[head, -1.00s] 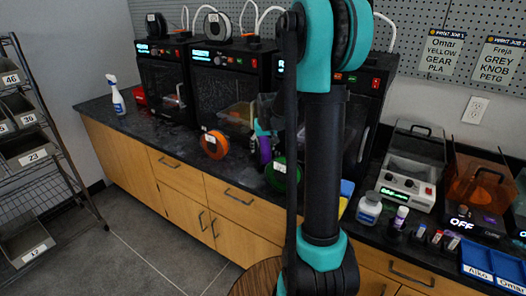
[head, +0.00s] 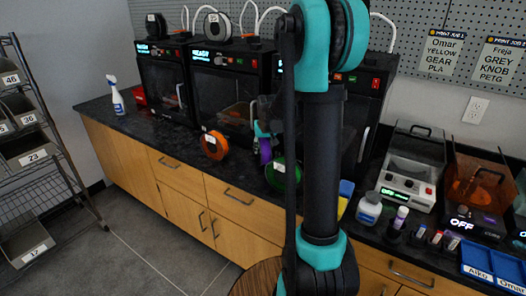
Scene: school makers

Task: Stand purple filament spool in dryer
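The purple filament spool (head: 265,150) stands on the dark counter between an orange spool (head: 214,145) and a green spool (head: 281,177). Only a narrow part of it shows. My gripper (head: 262,134) is at the top of the purple spool, pointing down, partly hidden by my arm. Its fingers are too small and covered to tell whether they touch or grip the spool.
Several 3D printers (head: 220,92) line the back of the counter. A grey machine (head: 408,170), a white jar (head: 369,208), small bottles and blue trays (head: 492,262) crowd the right side. A spray bottle (head: 116,96) stands far left. The counter's left front is mostly clear.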

